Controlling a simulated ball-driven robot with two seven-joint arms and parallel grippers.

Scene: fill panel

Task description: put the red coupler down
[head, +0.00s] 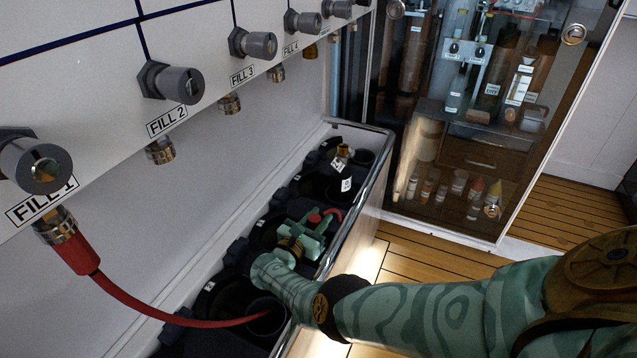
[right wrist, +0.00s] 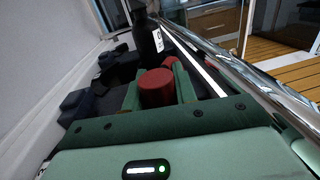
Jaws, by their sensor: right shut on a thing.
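The red coupler (head: 315,217) is between the fingers of my right gripper (head: 308,232), over the black holders in the long trough. A short bit of red hose shows just beside it. In the right wrist view, the coupler's round red end (right wrist: 157,90) stands between the green fingers of the gripper (right wrist: 158,95), with more red behind it. The gripper is shut on the coupler. What lies directly under the coupler is hidden by the gripper. My left gripper is not in view.
The trough (head: 375,180) has a raised metal rim on its right. A red hose (head: 150,307) runs from the FILL 1 outlet into a round black holder (head: 267,318). A black bottle (head: 343,185) stands farther back. The panel (head: 90,75) with valves overhangs the left; a glass cabinet (head: 470,130) stands behind.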

